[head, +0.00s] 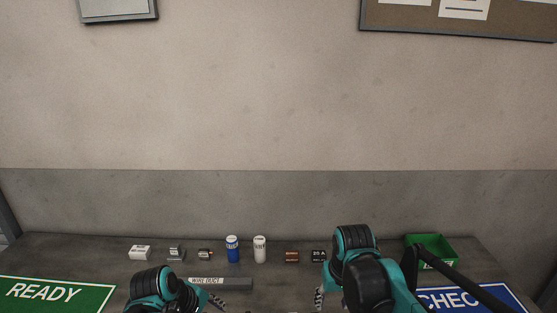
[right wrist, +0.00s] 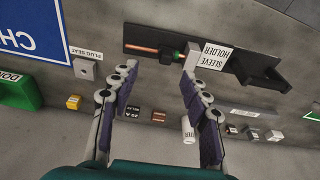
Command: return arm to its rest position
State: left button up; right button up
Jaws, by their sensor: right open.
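My right arm, teal and black, reaches in at the lower right of the head view, with part of its gripper (head: 319,298) showing at its left side. In the right wrist view the right gripper (right wrist: 158,74) is open, its fingers wide apart with nothing held between them. A black sleeve holder (right wrist: 150,47) with a copper-coloured rod lies beyond the fingertips. My left arm is at the lower left of the head view. Only a bit of the left gripper (head: 214,299) shows, and its opening is hidden.
A green bin (head: 430,240) stands at the back right beside a blue CHECK mat (head: 490,296). A green READY mat (head: 60,296) lies at left. A blue can (head: 232,249), a white can (head: 260,249) and several small parts line the back.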

pick_arm(q)
jog(key=s+a+m+t+y, duration=0.1)
jog(key=s+m+t+y, duration=0.1)
jog(key=s+m, duration=0.7)
jog(key=m+t, duration=0.1)
jog(key=m, duration=0.2)
jog(key=shift+s+a+m+y, duration=0.15)
jog(key=shift+s+m+y, duration=0.15)
jog(key=shift+s, duration=0.1)
pick_arm(e)
jog(key=s+d+f+t, duration=0.1)
jog(key=s+d+t, duration=0.1)
jog(key=s, duration=0.4)
jog(key=s+d+f+t, duration=0.1)
jog(key=s+d+t, duration=0.1)
jog(key=s, duration=0.5)
jog(key=shift+s+d+f+m+t, duration=0.15)
jog(key=shift+d+f+m+t, duration=0.15)
jog(key=shift+t, duration=0.1)
